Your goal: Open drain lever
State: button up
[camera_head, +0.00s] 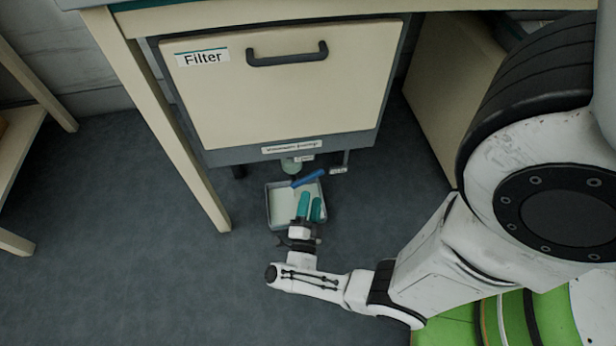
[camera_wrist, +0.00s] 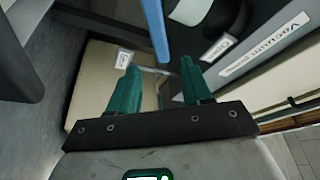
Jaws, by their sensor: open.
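The drain lever is a blue bar (camera_head: 309,178) under the filter cabinet, slanting up to the right in the head view. In the wrist view the blue lever (camera_wrist: 155,28) comes down from the top edge, just beyond the fingertips. My gripper (camera_head: 310,197) has two teal fingers, spread apart with nothing between them, just below the lever. In the wrist view my gripper (camera_wrist: 160,66) is open, and the lever's lower end lies near the gap between the fingertips. I cannot tell if they touch.
The filter cabinet (camera_head: 290,95) with a dark handle (camera_head: 287,57) hangs above. A shallow pale tray (camera_head: 272,208) lies on the floor under the lever. Small tags flank the lever, one at the right (camera_head: 338,169). A table leg (camera_head: 180,130) stands left; the floor (camera_head: 110,240) there is clear.

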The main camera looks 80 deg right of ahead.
aim_at(314, 177)
jog(key=x, duration=1)
jog(key=shift+d+r+b, duration=0.1)
jog(key=shift+d+b, duration=0.25)
grip_shut()
